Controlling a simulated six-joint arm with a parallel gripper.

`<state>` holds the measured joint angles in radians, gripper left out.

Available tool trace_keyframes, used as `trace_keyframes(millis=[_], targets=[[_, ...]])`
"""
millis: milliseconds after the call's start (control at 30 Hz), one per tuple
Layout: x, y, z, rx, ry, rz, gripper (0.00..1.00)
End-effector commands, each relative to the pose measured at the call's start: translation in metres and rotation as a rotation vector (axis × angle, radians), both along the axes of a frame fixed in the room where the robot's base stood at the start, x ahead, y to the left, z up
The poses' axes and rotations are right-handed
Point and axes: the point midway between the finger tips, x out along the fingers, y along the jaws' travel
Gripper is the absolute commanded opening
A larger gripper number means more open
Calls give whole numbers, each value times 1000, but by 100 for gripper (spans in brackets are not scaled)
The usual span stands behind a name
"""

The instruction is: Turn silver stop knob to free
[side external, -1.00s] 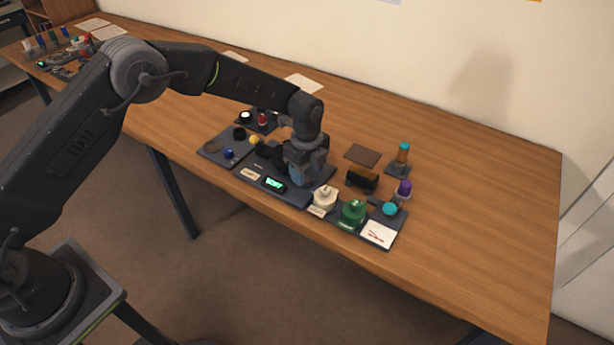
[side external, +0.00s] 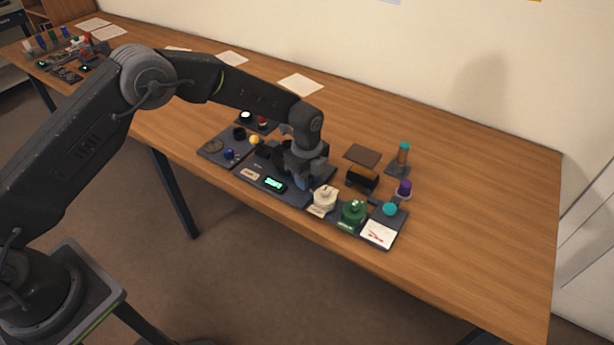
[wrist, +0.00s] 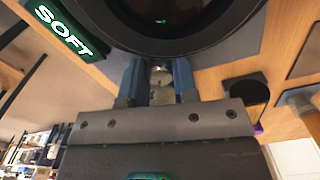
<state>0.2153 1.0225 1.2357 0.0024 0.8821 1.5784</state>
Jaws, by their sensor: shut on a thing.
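My gripper (wrist: 158,76) has its two blue-tipped fingers on either side of the small silver stop knob (wrist: 161,86) in the wrist view. It is shut on the knob, and the fingers hide the knob's sides. The round black lens body (wrist: 170,42) fills the top of the wrist view, just beyond the knob. A green-lit display (wrist: 65,30) reading "SOFT" is at upper left; it also shows in the side external view (side external: 274,184). In that view my gripper (side external: 303,181) is low over the dark work board (side external: 285,194) and hides the knob.
A cream device (side external: 325,201) and a green device (side external: 353,212) stand to the right of my gripper. Beyond them are a white card (side external: 379,233), a purple-topped part (side external: 403,189) and an orange bottle with a teal cap (side external: 402,153). Bare wood lies at the right.

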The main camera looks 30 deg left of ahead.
Motion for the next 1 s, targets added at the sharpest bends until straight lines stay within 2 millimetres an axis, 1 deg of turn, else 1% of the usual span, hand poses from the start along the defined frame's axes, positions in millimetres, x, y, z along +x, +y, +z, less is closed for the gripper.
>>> trace_keyframes(millis=[33,67,167,233,500,600,733,967,1000], targets=[[0,0,0,0,1,0,6],[0,0,0,0,1,0,4],[0,0,0,0,2,11,4],[0,0,0,-1,2,48,4],[0,-1,0,-2,3,317,4],[0,-1,0,-3,3,383,4],[0,-1,0,-3,2,416,4],[0,-1,0,-3,2,416,4],[0,-1,0,-3,2,416,29]])
